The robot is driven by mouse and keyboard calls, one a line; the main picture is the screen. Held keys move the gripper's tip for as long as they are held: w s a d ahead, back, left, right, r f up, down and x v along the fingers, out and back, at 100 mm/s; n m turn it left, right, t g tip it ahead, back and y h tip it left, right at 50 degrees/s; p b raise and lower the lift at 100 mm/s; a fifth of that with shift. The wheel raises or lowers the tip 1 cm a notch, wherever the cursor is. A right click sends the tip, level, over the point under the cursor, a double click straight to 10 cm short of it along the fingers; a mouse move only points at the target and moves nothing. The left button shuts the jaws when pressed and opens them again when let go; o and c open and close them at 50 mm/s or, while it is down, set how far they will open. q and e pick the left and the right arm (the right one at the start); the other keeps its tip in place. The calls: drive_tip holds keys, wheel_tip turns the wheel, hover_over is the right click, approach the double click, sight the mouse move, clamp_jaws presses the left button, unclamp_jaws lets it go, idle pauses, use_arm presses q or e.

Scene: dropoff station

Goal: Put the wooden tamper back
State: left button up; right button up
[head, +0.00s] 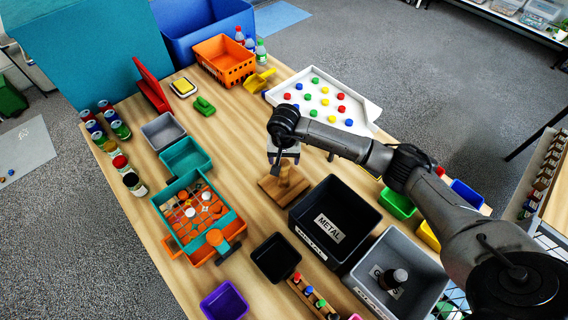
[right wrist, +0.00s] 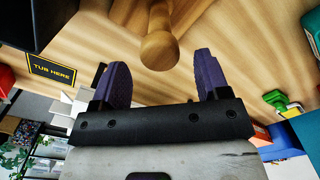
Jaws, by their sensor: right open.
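The wooden tamper (head: 284,177) stands on the table at a flat brown wooden base (head: 272,190), just left of the black METAL bin. I cannot tell whether the base is part of it. In the right wrist view its round wooden knob (right wrist: 158,49) and shaft lie just beyond the fingertips. My right gripper (head: 284,159) is over the tamper, and the arm partly hides it. In the right wrist view the two purple fingers of my right gripper (right wrist: 163,72) are wide apart with nothing between them. My left gripper is not in view.
The black METAL bin (head: 304,232) and a grey bin (head: 421,267) stand right of the tamper. A small black tub (head: 276,258) is in front. A white tray with coloured caps (head: 362,118) lies behind. The wood left of the tamper is clear.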

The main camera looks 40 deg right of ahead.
wheel_tip(320, 180, up, 8)
drive_tip(key=shift+b, duration=0.4)
idle(0.5)
